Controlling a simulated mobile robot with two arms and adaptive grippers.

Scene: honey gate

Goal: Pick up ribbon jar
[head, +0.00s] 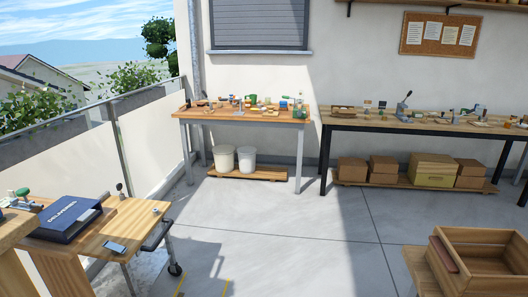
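I cannot make out a ribbon jar for certain. The far wooden workbench (222,116) holds many small items, among them a greenish jar-like thing (299,110) at its right end, too small to identify. The longer workbench (345,122) against the wall on the right also holds several small objects, too small to name. Neither my left nor my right gripper shows in the head view.
A wooden cart (128,228) with a blue box (68,218) stands at near left. An open wooden crate (490,249) sits at near right. White buckets (224,160) and cardboard boxes (351,169) rest under the benches. The middle floor (290,235) is clear.

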